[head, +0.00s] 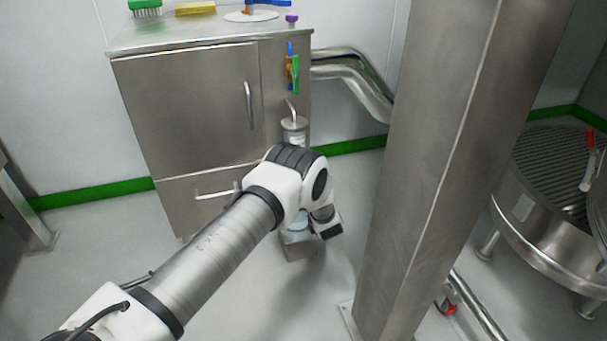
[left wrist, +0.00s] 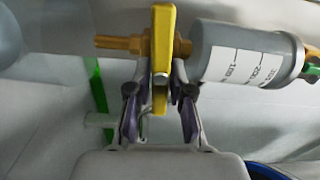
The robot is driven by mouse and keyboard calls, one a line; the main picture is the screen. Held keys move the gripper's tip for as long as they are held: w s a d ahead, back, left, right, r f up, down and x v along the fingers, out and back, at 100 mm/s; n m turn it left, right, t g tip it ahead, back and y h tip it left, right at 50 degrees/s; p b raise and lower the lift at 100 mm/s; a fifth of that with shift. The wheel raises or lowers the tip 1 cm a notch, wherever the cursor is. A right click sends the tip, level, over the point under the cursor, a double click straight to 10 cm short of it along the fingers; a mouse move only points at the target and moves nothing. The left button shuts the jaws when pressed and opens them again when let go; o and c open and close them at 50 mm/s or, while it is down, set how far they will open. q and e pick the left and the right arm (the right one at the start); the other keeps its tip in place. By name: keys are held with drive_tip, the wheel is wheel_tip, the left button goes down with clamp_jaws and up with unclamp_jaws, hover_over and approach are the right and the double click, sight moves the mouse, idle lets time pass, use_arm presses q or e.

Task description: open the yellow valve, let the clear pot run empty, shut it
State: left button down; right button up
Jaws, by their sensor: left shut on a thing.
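The yellow valve's lever (left wrist: 162,40) stands between the fingers of my left gripper (left wrist: 160,100), which is shut on it. The lever lies across the line of the brass fitting (left wrist: 112,43). The clear pot (left wrist: 238,52), grey with a white printed scale, joins the brass fitting on the right in the left wrist view. I cannot tell its liquid level. In the head view the pot's upper part (head: 294,128) shows above my left wrist, which hides the yellow valve. My left gripper (head: 327,228) shows there only partly. My right gripper is not in view.
A thick steel column (head: 430,170) stands close on the right. A round grated vessel (head: 545,165) is beyond it.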

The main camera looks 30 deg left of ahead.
use_arm(q)
drive_tip(key=shift+m, duration=0.6)
drive_tip(key=c, duration=1)
unclamp_jaws()
drive_tip(key=shift+f, duration=0.1)
drive_tip(key=shift+c, duration=0.2)
drive_tip(key=v, duration=1.2)
